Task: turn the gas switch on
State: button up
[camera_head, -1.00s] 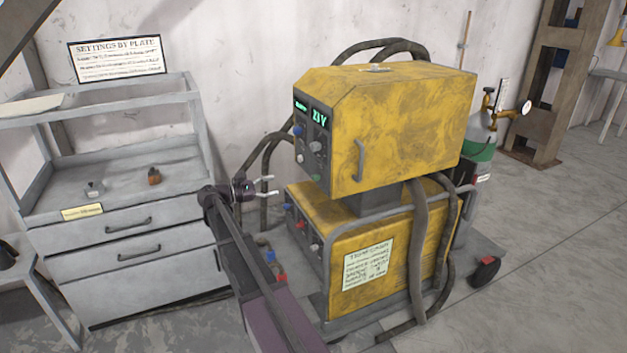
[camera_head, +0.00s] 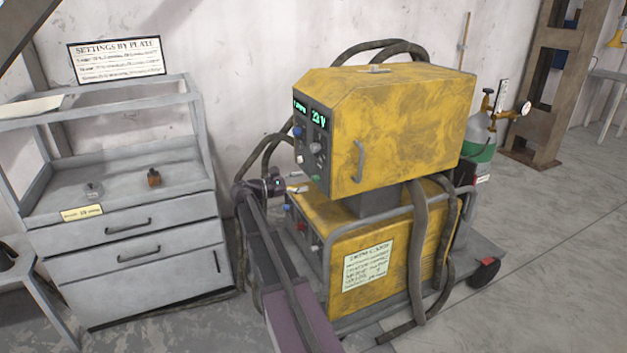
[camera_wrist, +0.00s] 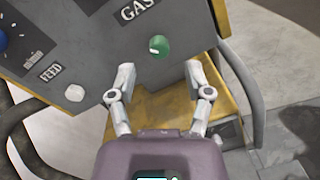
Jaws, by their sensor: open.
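The gas switch (camera_wrist: 159,46) is a round green knob with a white mark, under the label GAS on the grey panel in the wrist view. In the head view the green knob (camera_head: 315,178) shows small at the bottom of the upper yellow unit's front panel. My gripper (camera_wrist: 159,78) is open and empty, its two fingers apart below the knob in the wrist picture. The knob lies between and beyond the fingertips; I cannot tell whether they touch the panel. In the head view my gripper (camera_head: 297,186) is at the panel's lower edge, partly hidden.
A white FEED knob (camera_wrist: 75,93) and a blue knob (camera_wrist: 2,40) sit left of the gas switch. Dark hoses (camera_head: 420,250) hang around the yellow machine (camera_head: 400,115). A grey drawer cabinet (camera_head: 130,235) stands at left. A gas cylinder (camera_head: 480,145) stands behind.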

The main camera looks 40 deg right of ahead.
aim_at(313, 179)
jog(key=shift+x, duration=2.05)
grip_shut()
jog(key=shift+d, duration=0.2)
jog(key=shift+a, duration=0.15)
